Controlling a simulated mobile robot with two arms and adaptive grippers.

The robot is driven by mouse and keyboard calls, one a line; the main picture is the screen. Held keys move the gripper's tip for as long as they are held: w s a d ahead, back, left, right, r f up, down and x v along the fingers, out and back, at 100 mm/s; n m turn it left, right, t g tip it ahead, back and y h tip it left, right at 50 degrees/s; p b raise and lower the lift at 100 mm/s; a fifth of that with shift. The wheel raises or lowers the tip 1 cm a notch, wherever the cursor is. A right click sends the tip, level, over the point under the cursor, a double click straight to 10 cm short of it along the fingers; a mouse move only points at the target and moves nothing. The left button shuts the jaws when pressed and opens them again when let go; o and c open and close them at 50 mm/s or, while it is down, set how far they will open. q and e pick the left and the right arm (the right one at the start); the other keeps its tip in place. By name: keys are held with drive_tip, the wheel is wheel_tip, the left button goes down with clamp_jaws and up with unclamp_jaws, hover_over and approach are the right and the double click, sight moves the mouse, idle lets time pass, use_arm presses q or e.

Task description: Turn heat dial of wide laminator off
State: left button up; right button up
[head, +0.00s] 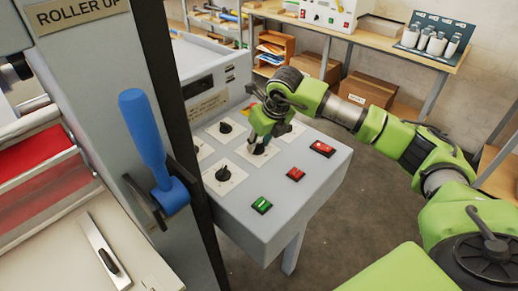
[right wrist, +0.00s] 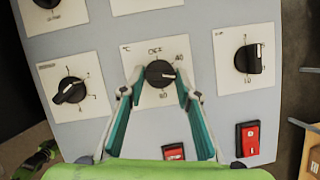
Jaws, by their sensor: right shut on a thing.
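The wide laminator's sloped grey control panel (head: 280,205) carries several black dials on white plates. My right gripper (head: 262,143) reaches down onto one dial (head: 257,149) in the head view and partly hides it. In the right wrist view this dial (right wrist: 159,73) sits on a plate marked °C, with OFF above the knob and 40 at its upper right. A white pointer mark on the knob points to the right, away from OFF. The teal-lined fingers of my right gripper (right wrist: 159,80) are shut on the knob from both sides. My left gripper is not in view.
Other dials flank it, one to the left (right wrist: 69,90) and one to the right (right wrist: 249,59). A red switch (right wrist: 248,139) and a green switch (head: 261,205) are near the panel's front edge. A blue lever (head: 143,135) stands left of the panel.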

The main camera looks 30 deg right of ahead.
drive_tip(key=n+b, duration=0.1)
drive_tip(key=n+y+b, duration=0.1)
drive_tip(key=n+b, duration=0.1)
drive_tip(key=shift+w+d+f+n, duration=0.15)
drive_tip(key=shift+d+n, duration=0.05)
drive_tip(key=shift+n, duration=0.1)
drive_tip(key=shift+d+n+g+y+b, duration=0.1)
drive_tip(key=shift+n+g+y+b, duration=0.25)
drive_tip(key=shift+n+y, duration=0.4)
drive_tip(key=n+b, duration=0.1)
drive_tip(key=n, duration=0.2)
drive_tip(key=shift+w+g+y, duration=0.1)
drive_tip(key=shift+g+y, duration=0.15)
drive_tip(key=n, duration=0.2)
drive_tip(key=shift+w+d+r+n+g+y, duration=0.2)
drive_tip(key=shift+n+g+y, duration=0.1)
drive_tip(key=shift+n+g, duration=0.1)
drive_tip(key=n+g, duration=0.1)
drive_tip(key=n, duration=0.2)
drive_tip(key=shift+w+n, duration=0.1)
drive_tip(key=shift+n, duration=0.15)
drive_tip(key=n+g, duration=0.1)
drive_tip(key=n, duration=0.1)
drive_tip(key=n+g, duration=0.1)
drive_tip(key=n, duration=0.3)
drive_tip(key=shift+w+g, duration=0.25)
drive_tip(key=shift+g, duration=0.15)
drive_tip(key=o, duration=1.1)
